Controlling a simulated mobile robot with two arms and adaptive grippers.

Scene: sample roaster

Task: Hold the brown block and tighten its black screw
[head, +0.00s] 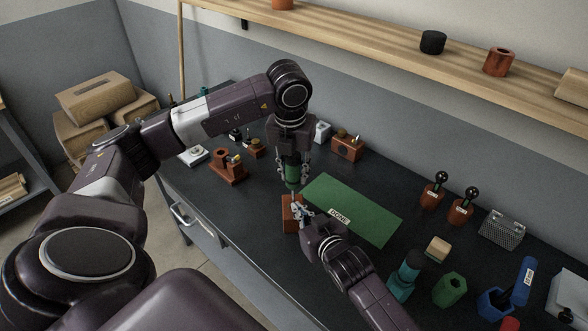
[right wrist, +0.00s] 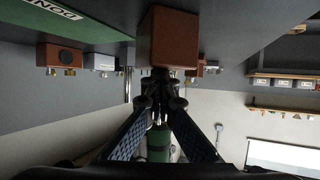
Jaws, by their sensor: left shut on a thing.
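The brown block (head: 288,214) stands near the front edge of the dark bench, left of the green mat. It also shows in the right wrist view (right wrist: 168,38). My right gripper (head: 299,210) is at the block's right side. In the wrist view its fingertips (right wrist: 161,78) reach the block's edge, but their grip is unclear. My left gripper (head: 292,162) points down above the block, shut on a green cylindrical tool (head: 292,175). The tool's green body also shows between my right fingers in the wrist view (right wrist: 158,143). The black screw cannot be made out.
The green mat (head: 365,212) marked DONE lies empty right of the block. Brown fixtures (head: 229,166) (head: 347,147) stand to the left and behind. Two black-knobbed brown pieces (head: 462,211), a green hexagonal piece (head: 449,289) and a blue holder (head: 495,304) are at right. A shelf (head: 390,50) runs behind.

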